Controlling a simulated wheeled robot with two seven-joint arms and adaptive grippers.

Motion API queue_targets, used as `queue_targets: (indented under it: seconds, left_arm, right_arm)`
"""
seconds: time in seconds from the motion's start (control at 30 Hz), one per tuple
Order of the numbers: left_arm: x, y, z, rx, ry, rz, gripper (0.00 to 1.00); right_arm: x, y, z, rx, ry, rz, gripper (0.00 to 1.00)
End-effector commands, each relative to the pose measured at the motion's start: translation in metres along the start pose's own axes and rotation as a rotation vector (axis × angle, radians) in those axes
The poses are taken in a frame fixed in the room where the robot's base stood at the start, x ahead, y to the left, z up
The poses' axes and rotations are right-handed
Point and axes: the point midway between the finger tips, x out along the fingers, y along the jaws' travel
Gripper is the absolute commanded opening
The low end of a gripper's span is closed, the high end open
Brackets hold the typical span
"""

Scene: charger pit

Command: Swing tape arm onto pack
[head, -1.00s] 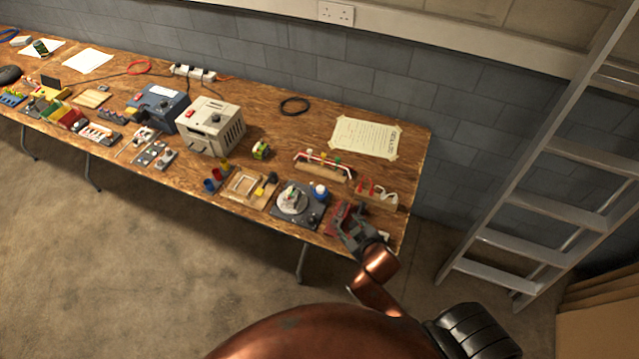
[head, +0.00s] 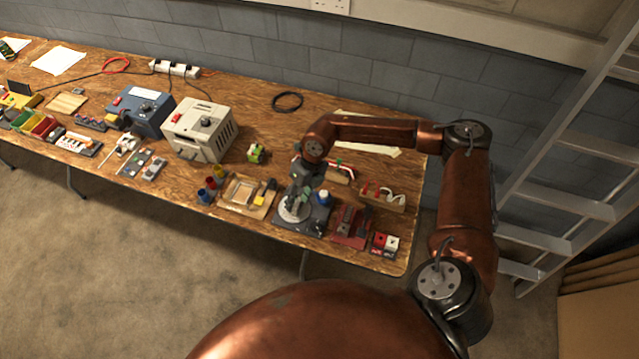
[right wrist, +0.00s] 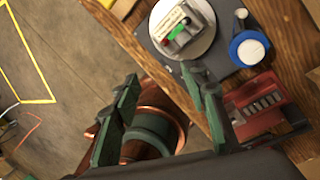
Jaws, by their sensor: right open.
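A dark base plate (head: 287,224) near the front edge of the bench carries a round pale disc (head: 290,215). In the right wrist view a small pack (right wrist: 172,22), pale with green and red parts, lies on the disc (right wrist: 196,46). A blue-rimmed white roll (head: 324,197) stands at the right of the disc; it also shows in the right wrist view (right wrist: 249,48). I cannot make out the tape arm clearly. My right gripper (head: 297,192) is over the disc in the head view. In the right wrist view its fingers (right wrist: 160,78) are apart and empty. My left gripper is out of view.
A red slotted fixture (head: 348,228) and a red-and-white block (head: 385,242) sit right of the base plate. A wooden tray (head: 245,193) is left of it. A wooden holder (head: 384,196) with cables is behind. A ladder (head: 570,190) stands right of the bench.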

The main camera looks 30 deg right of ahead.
Motion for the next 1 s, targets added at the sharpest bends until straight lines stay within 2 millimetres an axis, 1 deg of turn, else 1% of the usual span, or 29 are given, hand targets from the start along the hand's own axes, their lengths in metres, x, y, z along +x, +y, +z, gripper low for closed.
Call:
queue_targets:
  seconds: [0.03, 0.1, 0.2, 0.23, 0.3, 0.37, 0.6, 0.73, 0.87, 1.0]
  left_arm:
    - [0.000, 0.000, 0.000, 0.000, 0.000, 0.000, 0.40]
    - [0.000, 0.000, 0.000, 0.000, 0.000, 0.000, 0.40]
    - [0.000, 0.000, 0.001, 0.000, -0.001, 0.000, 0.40]
    - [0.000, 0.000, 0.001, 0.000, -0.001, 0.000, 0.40]
    - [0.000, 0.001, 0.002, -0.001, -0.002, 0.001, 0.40]
    - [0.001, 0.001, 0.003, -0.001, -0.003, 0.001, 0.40]
    - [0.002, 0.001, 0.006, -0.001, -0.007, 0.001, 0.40]
    - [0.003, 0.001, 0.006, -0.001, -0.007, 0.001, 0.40]
    - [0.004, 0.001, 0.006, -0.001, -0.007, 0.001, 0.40]
    - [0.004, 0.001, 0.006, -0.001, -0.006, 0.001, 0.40]
  right_arm:
    - [-0.013, -0.032, 0.001, 0.014, 0.015, -0.090, 0.40]
    - [-0.028, -0.064, -0.002, 0.034, 0.038, -0.183, 0.40]
    - [-0.042, -0.092, -0.006, 0.058, 0.057, -0.261, 0.40]
    - [-0.043, -0.097, -0.007, 0.062, 0.062, -0.274, 0.40]
    - [-0.042, -0.104, -0.009, 0.068, 0.068, -0.290, 0.40]
    - [-0.036, -0.107, -0.011, 0.070, 0.070, -0.292, 0.40]
    - [0.001, -0.116, -0.014, 0.068, 0.069, -0.288, 0.40]
    - [0.017, -0.120, -0.014, 0.068, 0.068, -0.287, 0.40]
    - [0.026, -0.121, -0.014, 0.065, 0.067, -0.285, 0.40]
    - [0.029, -0.122, -0.014, 0.064, 0.066, -0.285, 0.40]
